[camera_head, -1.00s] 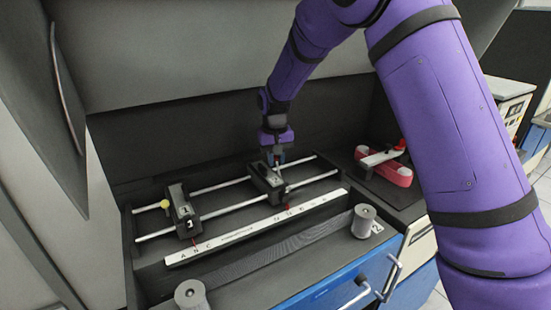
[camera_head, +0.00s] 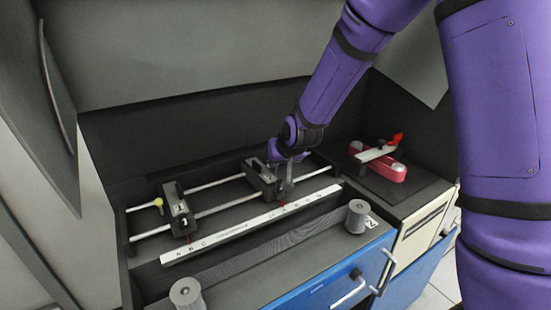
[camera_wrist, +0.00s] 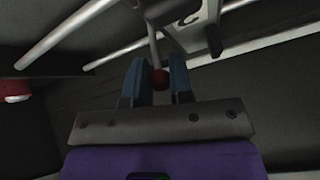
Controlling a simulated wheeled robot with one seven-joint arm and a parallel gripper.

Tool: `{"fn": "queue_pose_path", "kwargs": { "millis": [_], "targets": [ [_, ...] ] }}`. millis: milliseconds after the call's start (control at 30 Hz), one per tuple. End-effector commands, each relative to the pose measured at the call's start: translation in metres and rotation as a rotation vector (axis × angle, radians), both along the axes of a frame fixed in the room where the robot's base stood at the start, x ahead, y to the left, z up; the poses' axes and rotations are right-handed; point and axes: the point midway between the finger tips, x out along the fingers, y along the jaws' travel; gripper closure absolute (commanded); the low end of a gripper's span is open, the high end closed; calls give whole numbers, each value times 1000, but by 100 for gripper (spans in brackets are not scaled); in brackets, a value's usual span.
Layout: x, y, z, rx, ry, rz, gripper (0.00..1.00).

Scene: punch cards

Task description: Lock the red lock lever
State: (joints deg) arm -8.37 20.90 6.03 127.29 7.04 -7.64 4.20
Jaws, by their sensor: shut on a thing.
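In the wrist view, the red knob (camera_wrist: 160,79) of the lock lever sits between the two blue-grey fingers of my gripper (camera_wrist: 158,72), which is shut on it. A thin grey rod (camera_wrist: 153,45) runs from the knob up towards a dark block marked with a "C". In the head view, my gripper (camera_head: 288,168) is at the right-hand black carriage (camera_head: 259,178) on the rails. The red knob itself is hidden there by the gripper.
A left-hand carriage (camera_head: 180,208) and a yellow knob (camera_head: 158,203) are on the same rails. A white lettered strip (camera_head: 250,223) runs in front. Two grey spools (camera_head: 356,216) stand nearer. A pink-red device (camera_head: 384,170) with a red handle is at the right.

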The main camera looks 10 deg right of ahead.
Motion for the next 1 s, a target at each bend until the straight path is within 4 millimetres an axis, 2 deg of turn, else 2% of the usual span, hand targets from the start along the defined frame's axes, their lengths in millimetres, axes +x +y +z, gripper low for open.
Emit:
{"fn": "queue_pose_path", "kwargs": {
  "millis": [300, 767, 800, 867, 900, 1000],
  "targets": [
    [-5, -2, -2, 26, -81, -2, 100],
    [-5, -1, -2, 29, -90, 1, 100],
    [-5, -2, -2, 30, -90, 0, 70],
    [-5, -2, -2, 29, -90, 0, 56],
    [-5, -2, -2, 29, -89, 0, 53],
    [-5, -2, -2, 29, -89, 0, 53]
  ]
}}
